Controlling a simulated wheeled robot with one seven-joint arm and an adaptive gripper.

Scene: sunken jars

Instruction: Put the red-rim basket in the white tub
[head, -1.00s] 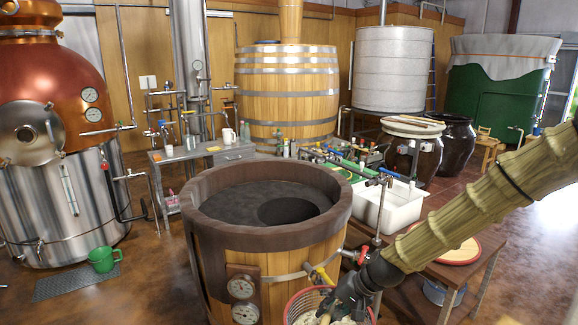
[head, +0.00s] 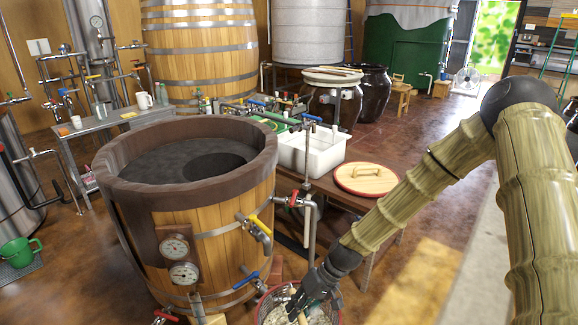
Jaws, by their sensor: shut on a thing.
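The red-rim basket (head: 268,300) is at the bottom edge of the head view, in front of the wooden vat. It holds pale contents, and its lower part is cut off by the frame. My gripper (head: 300,306) reaches down over it from the right and is shut on it, though the fingertips are hard to make out. The white tub (head: 325,152) stands on the brown table behind and to the right of the vat. Its near compartment looks empty.
The large wooden vat (head: 222,207) stands left of my arm, with yellow, red and blue valve handles sticking out. A round red-edged lid (head: 367,179) lies on the table right of the tub. The floor (head: 420,270) to the right is clear.

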